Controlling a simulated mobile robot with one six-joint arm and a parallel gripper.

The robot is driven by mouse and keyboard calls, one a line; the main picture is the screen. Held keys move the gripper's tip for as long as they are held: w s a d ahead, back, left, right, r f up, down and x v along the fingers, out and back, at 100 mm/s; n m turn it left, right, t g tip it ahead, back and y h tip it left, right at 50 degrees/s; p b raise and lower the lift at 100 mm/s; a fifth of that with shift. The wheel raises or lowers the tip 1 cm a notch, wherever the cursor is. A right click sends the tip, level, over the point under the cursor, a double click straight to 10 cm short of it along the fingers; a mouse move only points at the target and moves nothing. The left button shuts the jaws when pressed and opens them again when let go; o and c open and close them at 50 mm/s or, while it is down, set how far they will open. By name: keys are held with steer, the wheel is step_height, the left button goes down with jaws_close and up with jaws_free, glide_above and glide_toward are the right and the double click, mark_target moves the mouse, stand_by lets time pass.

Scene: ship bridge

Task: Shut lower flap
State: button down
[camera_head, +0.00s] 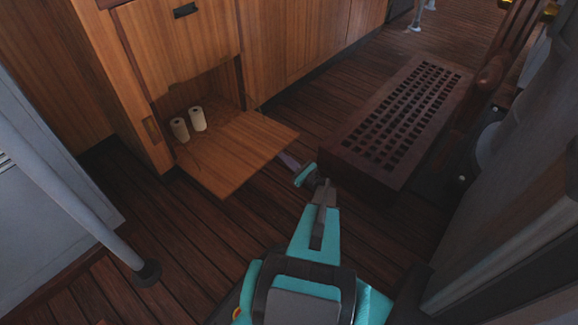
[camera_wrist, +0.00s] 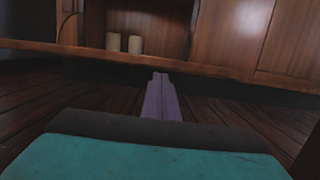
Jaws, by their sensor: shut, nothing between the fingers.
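The lower flap (camera_head: 238,152) is a wooden panel hinged at its bottom edge on the cabinet. It is open and lies about level, sticking out over the floor. In the wrist view the flap (camera_wrist: 130,57) shows nearly edge-on as a band across the picture. My gripper (camera_head: 287,158) is shut and empty, low beside the flap's right front edge. In the wrist view the purple fingers of my gripper (camera_wrist: 160,80) are together and point at the flap's edge. I cannot tell whether they touch it.
Two pale rolls (camera_head: 188,123) stand in the open compartment behind the flap. A closed upper panel (camera_head: 180,40) is above it. A grey rail (camera_head: 70,195) is at the left. Plank floor (camera_head: 190,240) lies clear in front.

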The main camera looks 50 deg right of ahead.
steer(key=shift+w+r, duration=0.15)
steer(key=shift+w, duration=0.65)
